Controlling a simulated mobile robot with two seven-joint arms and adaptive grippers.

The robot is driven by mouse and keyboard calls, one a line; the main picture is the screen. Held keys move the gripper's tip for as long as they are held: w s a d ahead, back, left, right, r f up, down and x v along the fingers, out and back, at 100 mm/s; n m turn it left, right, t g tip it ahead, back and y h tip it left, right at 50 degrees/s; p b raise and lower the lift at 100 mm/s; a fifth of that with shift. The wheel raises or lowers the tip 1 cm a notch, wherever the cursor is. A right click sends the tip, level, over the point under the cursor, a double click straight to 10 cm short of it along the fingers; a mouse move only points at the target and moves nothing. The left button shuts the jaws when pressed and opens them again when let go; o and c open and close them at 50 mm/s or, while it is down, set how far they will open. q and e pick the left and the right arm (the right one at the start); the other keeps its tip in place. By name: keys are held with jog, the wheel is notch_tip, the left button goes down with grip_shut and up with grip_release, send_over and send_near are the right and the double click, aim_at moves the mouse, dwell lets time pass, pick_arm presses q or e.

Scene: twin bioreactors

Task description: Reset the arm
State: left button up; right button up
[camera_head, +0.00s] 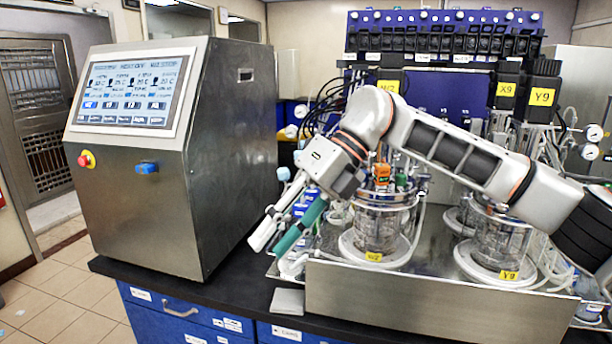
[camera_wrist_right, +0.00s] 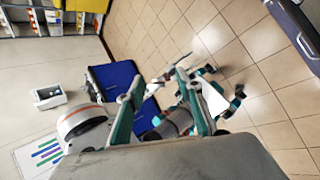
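My right arm (camera_head: 455,152) reaches in from the right, in front of the twin bioreactors, and bends down to the left. My right gripper (camera_head: 268,247) points down and left, between the control cabinet and the near glass vessel. Its two fingers are apart with nothing between them. They also show spread and empty in the right wrist view (camera_wrist_right: 160,88), with floor and parts of my own body beyond.
The steel control cabinet (camera_head: 232,150) with a lit screen (camera_head: 132,93) stands left of my gripper. A glass vessel (camera_head: 380,228) marked Y/Z and another (camera_head: 503,240) marked Y9 stand on the steel tray (camera_head: 440,301). Tubes crowd the area behind.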

jog(key=s+a+f+m+g+y, duration=0.2)
jog(key=s+a+f+m+y, duration=0.15)
jog(key=a+y, duration=0.7)
jog(key=w+d+f+m+t+y, duration=0.1)
jog(key=w+d+f+m+t, duration=0.3)
jog(key=m+t, duration=0.4)
jog(key=w+d+f+m+t+y, duration=0.2)
jog(key=d+f+m+t, duration=0.25)
jog(key=m+t, duration=0.4)
jog(key=d+f+m+t+h, duration=0.6)
jog(key=d+f+m+h, duration=0.55)
jog(key=f, duration=0.45)
jog(key=s+d+f+m+g+h, duration=0.2)
jog(key=s+d+f+m, duration=0.1)
jog(key=s+d+f, duration=0.2)
jog(key=s+d+f+m+g+h, duration=0.2)
jog(key=s+d+f, duration=0.4)
jog(key=s+f, duration=0.3)
jog(key=s+d+f+m+g+h, duration=0.2)
jog(key=s+d+f, duration=0.4)
jog(key=f, duration=0.7)
jog(key=shift+s+d+m+g+h, duration=0.25)
jog(key=shift+s+m+g+h, duration=0.15)
jog(key=shift+m+h, duration=0.55)
